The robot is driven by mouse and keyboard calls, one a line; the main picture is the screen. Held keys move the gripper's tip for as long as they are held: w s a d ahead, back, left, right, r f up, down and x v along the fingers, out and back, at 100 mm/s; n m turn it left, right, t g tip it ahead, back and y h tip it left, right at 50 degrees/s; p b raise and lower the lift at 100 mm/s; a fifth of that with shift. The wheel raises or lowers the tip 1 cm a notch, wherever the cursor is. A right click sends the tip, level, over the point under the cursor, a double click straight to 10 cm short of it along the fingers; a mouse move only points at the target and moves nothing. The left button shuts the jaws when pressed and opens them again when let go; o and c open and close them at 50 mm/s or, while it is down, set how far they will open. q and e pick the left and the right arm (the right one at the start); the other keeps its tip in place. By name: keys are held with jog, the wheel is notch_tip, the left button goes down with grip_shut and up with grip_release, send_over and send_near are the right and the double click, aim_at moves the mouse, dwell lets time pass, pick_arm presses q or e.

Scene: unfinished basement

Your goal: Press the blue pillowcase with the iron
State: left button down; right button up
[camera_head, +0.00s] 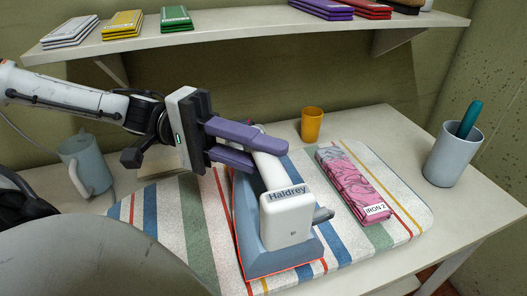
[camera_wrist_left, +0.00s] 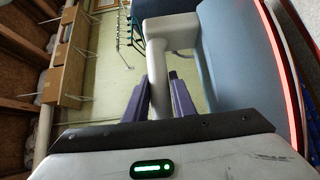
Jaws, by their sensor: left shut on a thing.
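The iron (camera_head: 286,217) has a blue-grey body, a white end marked "Haldrey", a white handle and a red line along its lower edge. It is sole down over the striped ironing pad (camera_head: 198,222); I cannot tell whether it touches the pad. My left gripper (camera_head: 268,151) is shut on the handle with its purple fingers on either side. The left wrist view shows the fingers (camera_wrist_left: 160,98) around the handle and the iron's blue side (camera_wrist_left: 235,75). I cannot make out a separate blue pillowcase; the iron covers that part of the pad. My right gripper is not in view.
A pink folded cloth (camera_head: 350,180) tagged "IRON 2" lies right of the iron. An orange cup (camera_head: 312,124) stands behind, a grey cup with a teal-handled thing (camera_head: 453,155) at right, a grey mug (camera_head: 88,165) at left. A shelf (camera_head: 240,28) with folded cloths hangs above.

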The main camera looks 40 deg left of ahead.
pick_arm(q)
jog(key=shift+s+d+p, duration=0.55)
jog(key=shift+d+p, duration=0.2)
jog(key=shift+d, duration=0.15)
dwell(0.7)
jog(key=shift+w+a+r+p, duration=0.1)
jog(key=shift+w+a+p, duration=0.3)
jog(key=shift+a+p, duration=0.3)
jog(key=shift+w+a+p, duration=0.35)
jog(key=shift+a+p, duration=0.25)
jog(key=shift+p, duration=0.1)
jog(key=shift+w+a, duration=0.15)
jog(key=shift+a, duration=0.15)
dwell(0.5)
jog(key=shift+s+d+p, duration=0.45)
jog(key=shift+d+p, duration=0.3)
jog(key=shift+p, duration=0.35)
dwell(0.7)
notch_tip(320, 180, up, 3)
jog(key=p, duration=0.3)
jog(key=shift+w+p, duration=0.1)
jog(key=shift+p, duration=0.3)
jog(key=shift+r+p, duration=0.85)
jog(key=shift+p, duration=0.1)
jog(key=shift+r, duration=2.2)
